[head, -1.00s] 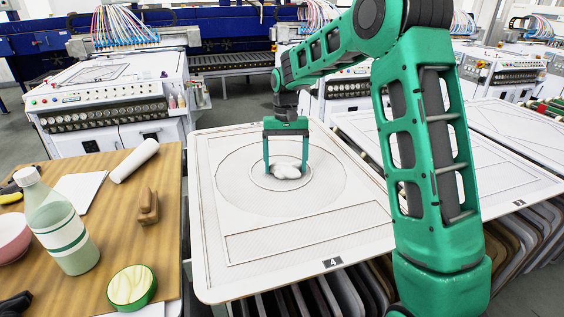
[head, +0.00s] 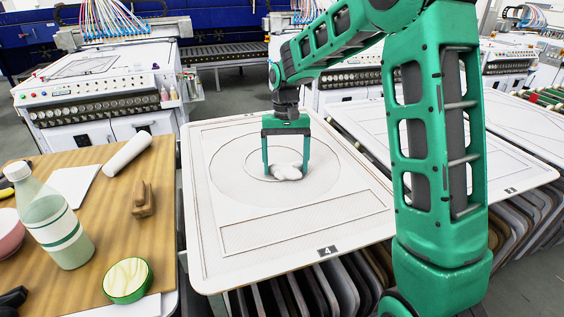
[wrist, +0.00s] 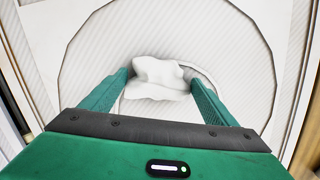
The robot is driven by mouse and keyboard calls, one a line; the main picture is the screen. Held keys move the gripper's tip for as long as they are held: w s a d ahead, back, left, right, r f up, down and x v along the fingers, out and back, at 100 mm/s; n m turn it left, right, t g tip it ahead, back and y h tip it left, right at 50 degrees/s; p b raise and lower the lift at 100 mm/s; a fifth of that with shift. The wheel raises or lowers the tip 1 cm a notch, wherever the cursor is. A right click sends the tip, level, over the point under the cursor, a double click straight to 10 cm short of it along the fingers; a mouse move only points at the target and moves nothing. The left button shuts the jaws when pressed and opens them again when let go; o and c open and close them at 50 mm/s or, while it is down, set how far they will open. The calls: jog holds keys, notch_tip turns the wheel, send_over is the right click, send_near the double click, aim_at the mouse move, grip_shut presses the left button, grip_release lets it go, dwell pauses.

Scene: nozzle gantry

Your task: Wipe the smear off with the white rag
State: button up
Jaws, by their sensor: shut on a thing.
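My gripper (head: 286,172) is shut on the white rag (head: 288,172), a crumpled white cloth between its two green fingers. It is low over the white panel (head: 290,234) marked 4, inside the drawn circles. The rag also shows between the fingertips in the wrist view (wrist: 158,78). The rag looks to be on or just above the panel; I cannot tell whether it touches. I cannot make out a smear; it may be under the rag or too faint.
A wooden table (head: 100,215) at the left holds a bottle (head: 62,240), a white roll (head: 127,154), a brown wooden piece (head: 143,199) and a green-rimmed round tin (head: 128,280). Other white panels (head: 510,165) stand at the right. The panel around the rag is clear.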

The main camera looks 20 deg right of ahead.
aim_at(271, 149)
jog(key=shift+w, duration=1.95)
jog(key=shift+w+d+f, duration=0.1)
jog(key=shift+w+f, duration=0.05)
jog(key=shift+w, duration=1.95)
jog(key=shift+w+r, duration=0.2)
jog(key=shift+w, duration=3.1)
jog(key=shift+r, duration=3.05)
jog(key=shift+r, duration=0.15)
notch_tip(271, 149, up, 3)
jog(key=shift+f, duration=0.15)
